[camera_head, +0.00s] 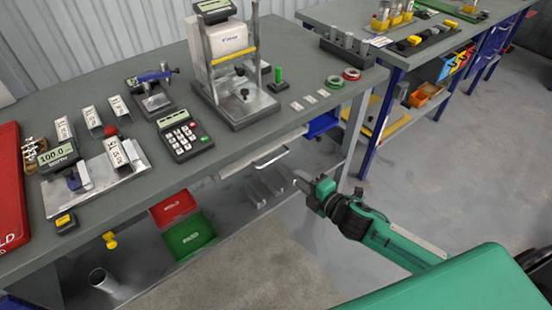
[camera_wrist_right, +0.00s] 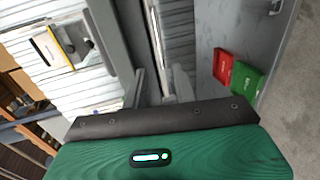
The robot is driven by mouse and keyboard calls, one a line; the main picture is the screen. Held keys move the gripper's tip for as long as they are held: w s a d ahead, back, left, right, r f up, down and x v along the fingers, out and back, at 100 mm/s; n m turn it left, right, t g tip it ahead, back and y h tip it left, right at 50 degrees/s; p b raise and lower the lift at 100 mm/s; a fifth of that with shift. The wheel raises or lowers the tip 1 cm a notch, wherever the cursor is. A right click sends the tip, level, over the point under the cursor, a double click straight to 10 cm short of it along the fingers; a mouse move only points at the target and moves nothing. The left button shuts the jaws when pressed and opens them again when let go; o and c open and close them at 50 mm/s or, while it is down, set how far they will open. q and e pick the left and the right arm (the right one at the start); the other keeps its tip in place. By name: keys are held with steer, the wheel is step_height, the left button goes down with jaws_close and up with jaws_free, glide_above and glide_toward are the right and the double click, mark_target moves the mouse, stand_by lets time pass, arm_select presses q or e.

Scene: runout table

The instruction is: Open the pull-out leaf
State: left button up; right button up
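The pull-out leaf (camera_head: 240,168) shows as a pale front strip under the front edge of the grey workbench (camera_head: 245,142). A light bar handle (camera_head: 271,157) is on its front. The leaf appears to sit in under the tabletop. My right gripper (camera_head: 302,181) is in front of the bench, to the right of and below the handle, and seems apart from it. My left gripper is out of view.
A red bin (camera_head: 172,207) and a green bin (camera_head: 189,236) are below the bench. A blue bench leg (camera_head: 362,130) stands right of my right gripper. Scales, a keypad and a press crowd the benchtop. The floor in front is clear.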

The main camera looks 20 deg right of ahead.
mark_target(274, 159)
steer(key=p+x, duration=0.1)
steer(key=x, duration=1.2)
steer(key=shift+w+a, duration=0.15)
steer(key=shift+w, duration=0.15)
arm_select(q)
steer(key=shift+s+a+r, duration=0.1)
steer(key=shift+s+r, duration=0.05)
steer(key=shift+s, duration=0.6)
arm_select(e)
jaws_close()
